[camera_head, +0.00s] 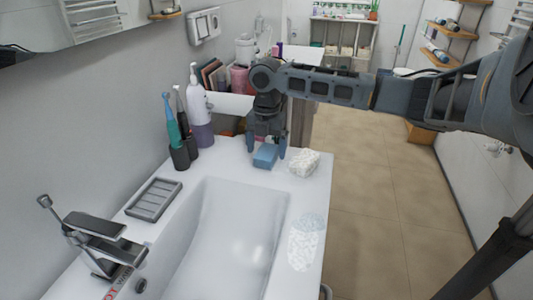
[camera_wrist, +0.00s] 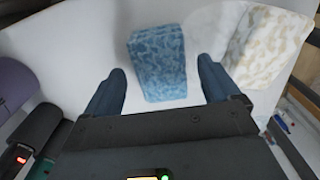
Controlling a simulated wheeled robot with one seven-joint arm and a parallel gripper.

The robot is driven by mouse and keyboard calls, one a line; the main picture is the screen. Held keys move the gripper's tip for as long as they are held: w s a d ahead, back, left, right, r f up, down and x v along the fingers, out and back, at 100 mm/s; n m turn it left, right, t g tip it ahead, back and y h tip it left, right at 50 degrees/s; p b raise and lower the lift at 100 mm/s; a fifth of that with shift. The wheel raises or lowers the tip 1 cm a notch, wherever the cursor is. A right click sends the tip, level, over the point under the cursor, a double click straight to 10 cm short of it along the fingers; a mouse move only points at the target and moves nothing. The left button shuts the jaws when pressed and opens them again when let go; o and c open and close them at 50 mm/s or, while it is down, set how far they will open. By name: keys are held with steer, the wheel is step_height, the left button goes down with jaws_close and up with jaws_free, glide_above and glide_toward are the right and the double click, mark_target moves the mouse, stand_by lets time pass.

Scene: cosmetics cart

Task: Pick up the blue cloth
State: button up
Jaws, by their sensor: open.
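The blue cloth (camera_head: 265,156) is a small folded block on the white counter behind the sink basin. In the wrist view the blue cloth (camera_wrist: 158,62) shows a mottled light and dark blue pattern and lies between and beyond the fingertips. My gripper (camera_head: 267,150) points down over it in the head view. In the wrist view my gripper (camera_wrist: 162,75) is open, with one finger on each side of the cloth and gaps on both sides. Whether the fingers reach down to the counter, I cannot tell.
A beige-and-white folded cloth (camera_head: 304,163) lies close to the right. A toothbrush holder (camera_head: 184,152) and purple-and-white bottle (camera_head: 200,115) stand left. The sink basin (camera_head: 232,235), soap dish (camera_head: 154,199), faucet (camera_head: 95,240) and a pale patterned oval (camera_head: 306,242) are nearer.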

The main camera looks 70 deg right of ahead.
steer(key=shift+f, duration=0.9)
steer(key=c, duration=1.1)
steer(key=shift+o, duration=0.2)
steer(key=shift+r, duration=0.1)
steer(key=shift+r, duration=0.4)
step_height(320, 180, up, 2)
steer(key=shift+d+r+b, duration=0.1)
steer(key=shift+r+b, duration=0.15)
steer(key=shift+b, duration=0.15)
steer(key=s+d+r+b, duration=0.2)
steer(key=s+r, duration=0.5)
steer(key=s, duration=0.4)
steer(key=shift+s+d+r, duration=0.15)
steer(key=shift+d+r, duration=0.2)
steer(key=shift+d, duration=0.2)
